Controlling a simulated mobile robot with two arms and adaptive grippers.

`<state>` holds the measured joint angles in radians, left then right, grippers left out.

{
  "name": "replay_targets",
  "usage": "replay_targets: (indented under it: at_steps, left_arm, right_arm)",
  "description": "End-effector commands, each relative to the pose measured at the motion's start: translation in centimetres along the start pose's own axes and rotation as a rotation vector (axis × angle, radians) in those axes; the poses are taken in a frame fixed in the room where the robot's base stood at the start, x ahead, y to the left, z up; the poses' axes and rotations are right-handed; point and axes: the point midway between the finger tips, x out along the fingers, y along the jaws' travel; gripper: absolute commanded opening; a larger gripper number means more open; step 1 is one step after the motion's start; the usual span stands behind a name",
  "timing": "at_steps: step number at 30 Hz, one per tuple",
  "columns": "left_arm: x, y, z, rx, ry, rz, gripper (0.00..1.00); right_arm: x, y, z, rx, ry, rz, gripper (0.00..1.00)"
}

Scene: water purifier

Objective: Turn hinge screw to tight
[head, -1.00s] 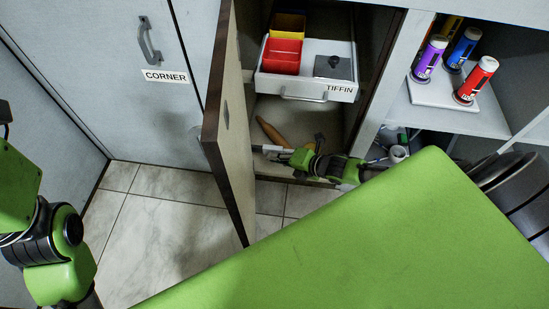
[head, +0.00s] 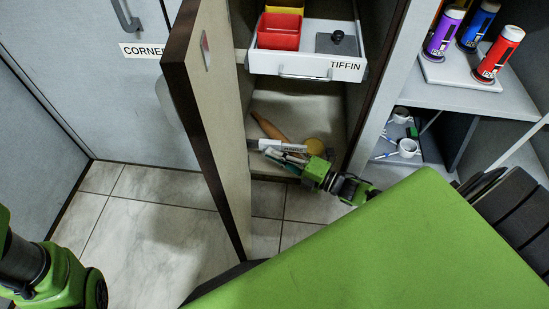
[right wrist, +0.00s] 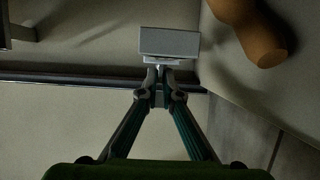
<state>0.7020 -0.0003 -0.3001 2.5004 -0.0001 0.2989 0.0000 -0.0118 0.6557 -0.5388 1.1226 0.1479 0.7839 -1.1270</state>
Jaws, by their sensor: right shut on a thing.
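My right gripper (head: 283,158) reaches low into the open cabinet, at the front of its bottom compartment. In the right wrist view its two fingers (right wrist: 161,74) converge and are shut on a small light grey piece (right wrist: 165,61), right at a larger grey block (right wrist: 168,42). In the head view a white block with small unreadable print (head: 283,146) shows at the fingertips. I cannot make out a separate screw head or how far it is turned. The open cabinet door (head: 215,110) stands left of the gripper. My left gripper is out of view.
A wooden roller-like object (head: 270,128) lies behind the gripper; it also shows in the wrist view (right wrist: 252,32). The TIFFIN drawer (head: 305,66) sticks out above.

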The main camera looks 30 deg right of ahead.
Motion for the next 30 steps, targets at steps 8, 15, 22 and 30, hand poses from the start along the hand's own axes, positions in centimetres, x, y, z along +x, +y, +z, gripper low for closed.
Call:
replay_targets:
  at_steps: [8,15,22,30]
  left_arm:
    - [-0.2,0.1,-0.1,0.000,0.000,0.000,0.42]
    - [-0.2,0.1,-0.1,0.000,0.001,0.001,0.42]
    - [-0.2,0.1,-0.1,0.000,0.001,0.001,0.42]
    - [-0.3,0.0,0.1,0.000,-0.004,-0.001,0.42]
  right_arm:
    - [0.0,-0.1,0.3,0.006,-0.007,0.005,0.00]
    - [0.0,-0.1,0.3,0.005,-0.007,0.004,0.21]
    - [0.0,0.0,0.1,0.004,-0.004,0.007,0.22]
    - [0.0,0.8,0.1,0.003,-0.002,0.009,0.22]
